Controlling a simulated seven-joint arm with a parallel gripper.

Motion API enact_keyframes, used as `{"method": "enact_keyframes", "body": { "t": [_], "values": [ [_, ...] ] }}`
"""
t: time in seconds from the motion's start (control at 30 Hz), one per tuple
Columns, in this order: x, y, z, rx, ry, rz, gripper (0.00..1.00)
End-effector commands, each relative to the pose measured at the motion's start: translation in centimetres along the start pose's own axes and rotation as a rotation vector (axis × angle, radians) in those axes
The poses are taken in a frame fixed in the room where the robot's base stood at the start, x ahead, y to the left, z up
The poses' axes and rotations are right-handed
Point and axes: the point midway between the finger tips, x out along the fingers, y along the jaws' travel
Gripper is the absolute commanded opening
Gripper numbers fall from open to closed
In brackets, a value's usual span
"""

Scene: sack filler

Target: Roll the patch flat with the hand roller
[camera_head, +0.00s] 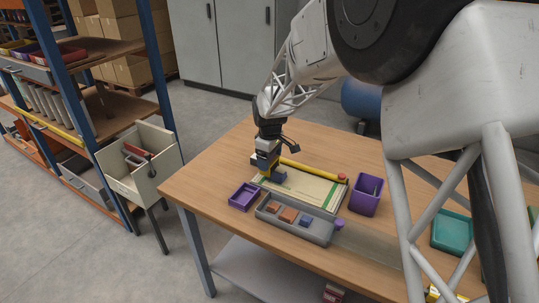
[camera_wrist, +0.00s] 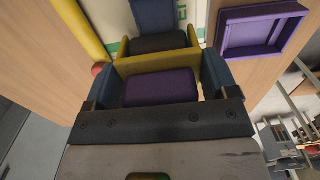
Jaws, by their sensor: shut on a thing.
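My gripper (camera_head: 267,152) is over the left part of a cream sheet with green stripes (camera_head: 318,190). In the wrist view its fingers (camera_wrist: 160,85) are shut on what looks like the hand roller, with a purple grip (camera_wrist: 160,88), a yellow frame (camera_wrist: 190,58) and a dark cylinder-like part (camera_wrist: 158,43). A dark blue piece (camera_wrist: 152,14) lies just beyond the roller; it also shows in the head view (camera_head: 279,177). I cannot tell whether it is the patch, or whether the roller touches it.
A yellow rod with a red end (camera_head: 315,170) lies along the sheet's far side. In front are a purple tray (camera_head: 243,197) and a grey tray (camera_head: 320,238) with coloured blocks. A purple bin (camera_head: 366,196) stands to the right. The table's left end is clear.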

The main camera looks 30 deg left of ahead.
Motion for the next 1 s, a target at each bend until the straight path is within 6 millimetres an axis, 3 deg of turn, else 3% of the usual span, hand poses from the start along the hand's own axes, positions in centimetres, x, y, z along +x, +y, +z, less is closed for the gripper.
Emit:
{"method": "enact_keyframes", "body": {
  "t": [1.0],
  "values": [
    [0.93,0.0,0.0,0.0,0.0,0.0,0.56]
  ]
}}
